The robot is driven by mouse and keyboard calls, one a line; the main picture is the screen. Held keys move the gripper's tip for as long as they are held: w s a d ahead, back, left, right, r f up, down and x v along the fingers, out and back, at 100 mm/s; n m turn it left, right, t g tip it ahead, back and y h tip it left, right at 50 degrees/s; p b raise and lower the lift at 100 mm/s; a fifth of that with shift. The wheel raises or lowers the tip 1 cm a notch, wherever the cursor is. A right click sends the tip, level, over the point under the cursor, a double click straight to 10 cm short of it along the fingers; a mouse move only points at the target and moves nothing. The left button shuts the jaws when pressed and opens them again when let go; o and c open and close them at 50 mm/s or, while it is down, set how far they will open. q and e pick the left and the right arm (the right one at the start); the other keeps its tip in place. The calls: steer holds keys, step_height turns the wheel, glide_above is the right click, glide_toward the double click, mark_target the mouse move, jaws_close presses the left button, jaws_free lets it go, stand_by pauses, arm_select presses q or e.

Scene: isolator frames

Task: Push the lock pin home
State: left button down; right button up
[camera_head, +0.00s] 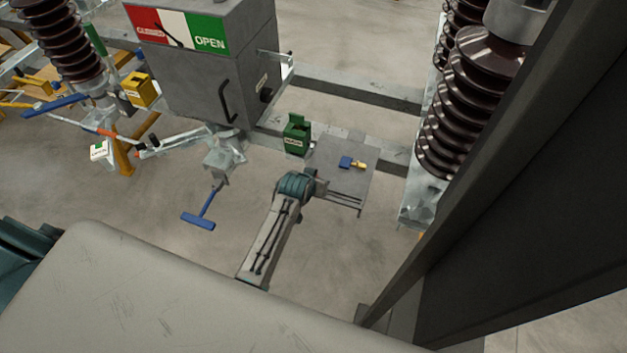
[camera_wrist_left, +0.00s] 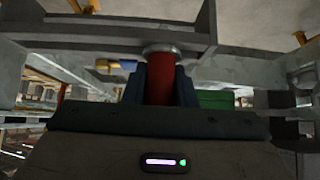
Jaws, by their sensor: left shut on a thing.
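In the left wrist view, a red cylinder (camera_wrist_left: 159,86), which looks like the lock pin's grip, stands between the two dark blue fingers of my left gripper (camera_wrist_left: 160,82). The fingers are shut on it from both sides. Its top end meets a round metal collar (camera_wrist_left: 161,50) under a grey steel beam. How deep the pin sits cannot be seen. In the head view, an arm of mine with a teal joint (camera_head: 296,186) reaches to a small grey shelf (camera_head: 335,187); its fingers and the pin are hidden there. My right gripper is not in view.
A blue and brass piece (camera_head: 350,163) lies on the shelf, beside a green box (camera_head: 296,135). Behind stands a grey cabinet (camera_head: 190,80) marked CLOSED and OPEN. A blue T-handle (camera_head: 200,218) hangs left of the arm. Brown insulators (camera_head: 455,120) stand at right.

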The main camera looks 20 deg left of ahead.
arm_select(q)
steer(key=shift+r, duration=0.1)
steer(key=shift+r+p, duration=1.15)
steer(key=shift+p, duration=0.15)
steer(key=shift+r, duration=2.05)
